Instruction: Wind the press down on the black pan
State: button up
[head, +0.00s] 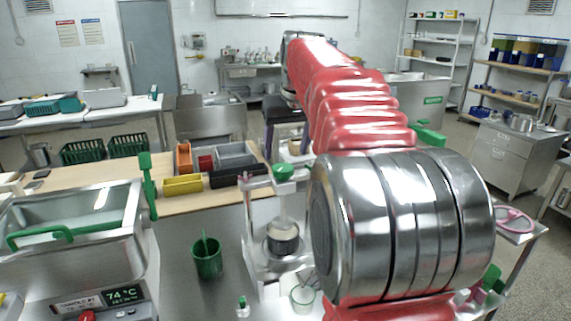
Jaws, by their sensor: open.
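A small press stands on the steel bench left of my arm, with a pale frame (250,235) and a green knob (283,173) on top. A vertical screw (284,207) runs down from the knob. Below it a pale round piece sits in or just above a dark round pan (282,249) on the press. I cannot tell whether the two touch. My red and silver arm fills the middle right and hides the area beside and behind the press. My gripper does not show.
A green cup (207,258) stands left of the press, and a clear beaker (302,297) stands in front. A steel machine with a "74" display (123,295) is at far left. Coloured bins (183,185) line the wooden board behind. Bare bench lies around the cup.

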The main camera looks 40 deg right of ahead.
aim_at(283, 167)
jog(key=x, duration=0.6)
jog(key=shift+w+d+f, duration=0.1)
jog(key=shift+w+f, duration=0.05)
jog(key=shift+f, duration=0.05)
